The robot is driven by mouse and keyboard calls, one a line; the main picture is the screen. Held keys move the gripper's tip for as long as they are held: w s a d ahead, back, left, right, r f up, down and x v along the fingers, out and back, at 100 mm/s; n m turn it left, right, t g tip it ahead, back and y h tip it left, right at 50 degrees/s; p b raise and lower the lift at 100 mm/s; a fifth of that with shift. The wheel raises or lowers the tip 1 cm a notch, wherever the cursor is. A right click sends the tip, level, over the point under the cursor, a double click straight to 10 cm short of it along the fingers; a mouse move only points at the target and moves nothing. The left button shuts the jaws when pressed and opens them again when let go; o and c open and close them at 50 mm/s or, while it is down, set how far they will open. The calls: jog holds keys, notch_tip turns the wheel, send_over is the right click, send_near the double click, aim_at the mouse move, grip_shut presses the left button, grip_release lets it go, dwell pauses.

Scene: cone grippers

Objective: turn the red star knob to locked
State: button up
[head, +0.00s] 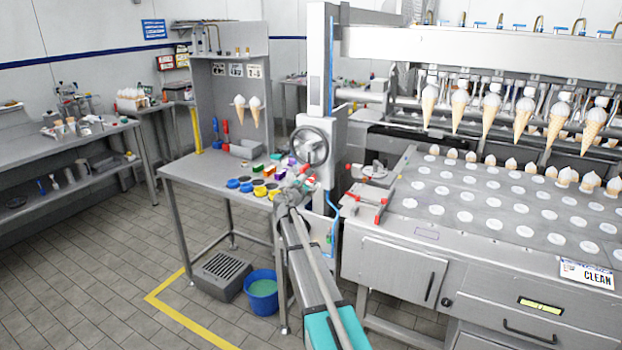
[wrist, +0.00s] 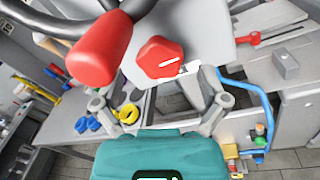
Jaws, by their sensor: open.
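The red star knob (wrist: 160,60) is on a light grey panel in the upper middle of the wrist view. A white mark shows on its lower right side. My gripper (wrist: 160,103) is open, with one finger to the lower left of the knob and one to the lower right. Nothing is between the fingers, and the knob appears just beyond them. In the head view my gripper (head: 290,190) is in front of the grey column below the handwheel (head: 310,147). I cannot clearly pick out the knob there. No locked or unlocked label is readable.
The handwheel's red handle (wrist: 98,50) hangs close to the left of the knob. A blue hose (wrist: 262,100) runs down on the right. The side table (head: 195,172) holds coloured cups. The cone machine (head: 480,200) stands to the right, and a blue bucket (head: 262,297) is on the floor.

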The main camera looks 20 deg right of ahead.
jog(key=shift+x, duration=1.25)
jog(key=c, duration=1.1)
